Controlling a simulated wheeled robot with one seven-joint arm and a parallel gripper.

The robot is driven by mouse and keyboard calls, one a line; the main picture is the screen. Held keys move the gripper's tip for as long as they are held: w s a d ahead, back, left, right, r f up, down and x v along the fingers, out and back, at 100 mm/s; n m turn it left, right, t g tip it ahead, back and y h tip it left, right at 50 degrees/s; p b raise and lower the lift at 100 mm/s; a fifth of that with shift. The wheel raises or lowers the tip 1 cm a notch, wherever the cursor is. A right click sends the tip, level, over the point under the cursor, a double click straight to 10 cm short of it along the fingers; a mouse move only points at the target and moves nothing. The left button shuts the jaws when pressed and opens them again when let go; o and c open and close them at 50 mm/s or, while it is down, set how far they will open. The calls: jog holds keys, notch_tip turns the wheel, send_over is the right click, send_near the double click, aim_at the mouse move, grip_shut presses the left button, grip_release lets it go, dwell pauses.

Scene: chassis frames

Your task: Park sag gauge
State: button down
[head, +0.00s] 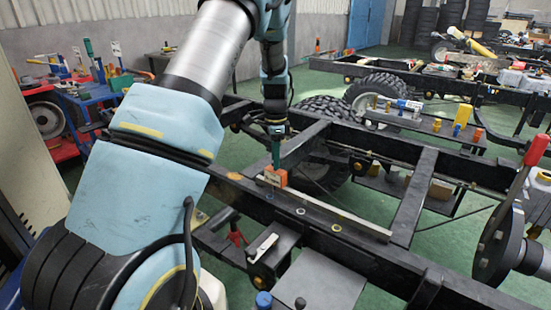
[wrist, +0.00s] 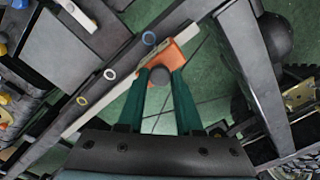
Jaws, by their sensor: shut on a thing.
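The sag gauge is a long pale straight bar (head: 345,217) with an orange block (head: 275,177) at one end. It lies along the top of a black chassis rail, or just above it; I cannot tell whether it touches. In the wrist view the bar (wrist: 105,103) runs diagonally, with the orange block (wrist: 184,50) at its upper right end. My gripper (head: 275,166) points down at the orange block. In the wrist view its green fingers (wrist: 160,74) are closed around a dark round knob by the block. The gauge's underside is hidden.
The black rail (head: 390,262) carries a white ring (head: 300,211) and a yellow ring (head: 336,228) beside the bar. A crossmember (head: 412,200) meets the rail near the bar's far end. A dark tray (head: 320,283) sits in front. A red-handled tool (head: 520,185) stands at right.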

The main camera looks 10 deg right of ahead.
dwell(0.8)
jog(key=s+d, duration=2.3)
jog(key=s, duration=0.1)
jog(key=shift+s+p, duration=0.25)
jog(key=shift+p, duration=0.1)
jog(key=c, duration=0.6)
grip_release()
notch_tip(320, 180, up, 11)
jog(key=shift+f+b, duration=0.1)
jog(key=shift+b, duration=0.85)
